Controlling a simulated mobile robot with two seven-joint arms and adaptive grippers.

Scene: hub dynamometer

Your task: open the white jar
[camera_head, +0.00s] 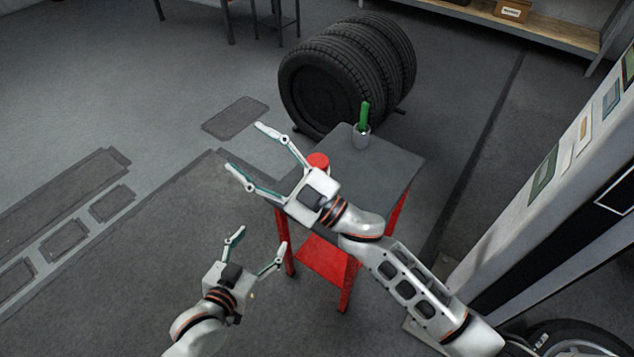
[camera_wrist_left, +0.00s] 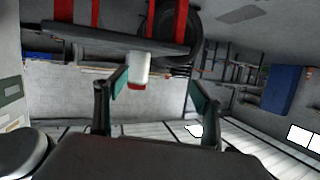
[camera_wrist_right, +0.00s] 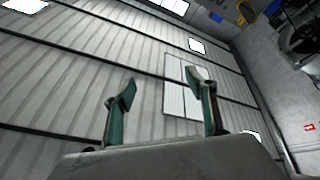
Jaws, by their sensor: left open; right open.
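The white jar shows in the left wrist view (camera_wrist_left: 139,68), standing on the table with its red lid (camera_head: 317,160) on top; that view is upside down. In the head view its body is mostly hidden by my right gripper. My right gripper (camera_head: 246,147) is open and empty, its fingers pointing left past the table, and its body is in front of the jar. My left gripper (camera_head: 261,239) is open and empty, lower and left of the table, apart from the jar. In the left wrist view the jar appears between its fingers, but farther away.
The small table (camera_head: 395,165) has a dark top and red legs. A grey cup (camera_head: 361,140) holding a green object (camera_head: 365,116) stands at its back. A white post (camera_head: 560,170) rises on the right. Floor to the left is open.

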